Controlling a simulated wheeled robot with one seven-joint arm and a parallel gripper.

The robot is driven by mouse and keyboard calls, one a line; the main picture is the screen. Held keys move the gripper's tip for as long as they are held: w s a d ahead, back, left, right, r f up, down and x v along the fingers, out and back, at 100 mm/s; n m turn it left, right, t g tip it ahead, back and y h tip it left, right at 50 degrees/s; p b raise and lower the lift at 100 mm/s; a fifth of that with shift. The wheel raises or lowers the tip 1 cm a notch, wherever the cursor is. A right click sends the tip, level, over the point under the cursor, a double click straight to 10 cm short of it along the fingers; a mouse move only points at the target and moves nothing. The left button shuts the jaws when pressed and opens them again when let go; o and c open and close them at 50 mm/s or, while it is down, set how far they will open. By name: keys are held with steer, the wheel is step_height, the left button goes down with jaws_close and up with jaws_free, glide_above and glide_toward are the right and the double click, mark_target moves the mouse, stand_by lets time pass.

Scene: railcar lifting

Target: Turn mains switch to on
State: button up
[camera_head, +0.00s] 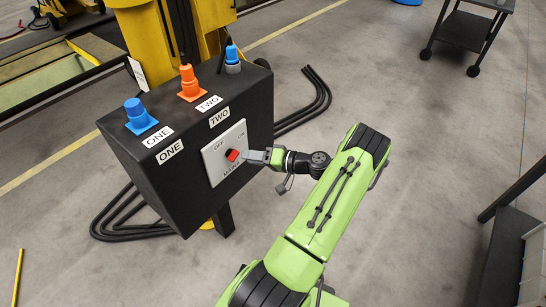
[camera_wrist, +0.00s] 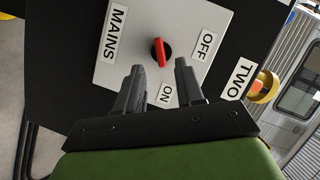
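The mains switch is a red rotary knob (camera_head: 232,155) on a pale square plate (camera_head: 217,167) on the front of the black control box (camera_head: 165,190). The plate carries the labels OFF, ON and MAINS. In the wrist view the red knob (camera_wrist: 160,52) is a narrow handle lying nearly upright in the picture; which label it points to is unclear. My gripper (camera_head: 252,156) is just right of the knob in the head view. In the wrist view my gripper (camera_wrist: 159,66) is open, its two fingers apart on either side of the line to the knob, with no contact visible.
Blue (camera_head: 138,116) and orange (camera_head: 190,83) plugs stand on top of the box, with labels ONE and TWO. Black cables (camera_head: 305,105) lie on the floor behind. A dark cart (camera_head: 468,30) stands at the upper right. Floor to the right is mostly clear.

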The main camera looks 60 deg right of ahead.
steer(key=p+v, duration=0.1)
steer(key=v, duration=1)
steer(key=shift+p, duration=0.3)
steer(key=w+a+r+n+g+y+p, duration=0.45)
steer(key=w+a+r+g, duration=0.25)
steer(key=w+a+r, duration=0.5)
steer(key=w+a+r+n+g+h+p, duration=0.3)
steer(key=w+a+r+n+g, duration=0.15)
steer(key=a+r, duration=0.6)
steer(key=s+a+r+n+h+p, duration=0.1)
steer(key=s+a+r+p, duration=0.1)
steer(key=s+a+r, duration=0.3)
steer(key=s+a+r+n+t+h+p, duration=0.1)
steer(key=s+a+r+h+p, duration=0.1)
steer(key=s+a+r, duration=0.3)
steer(key=s+a, duration=0.3)
steer(key=a, duration=0.2)
steer(key=shift+s+r, duration=0.2)
steer(key=shift+s, duration=0.1)
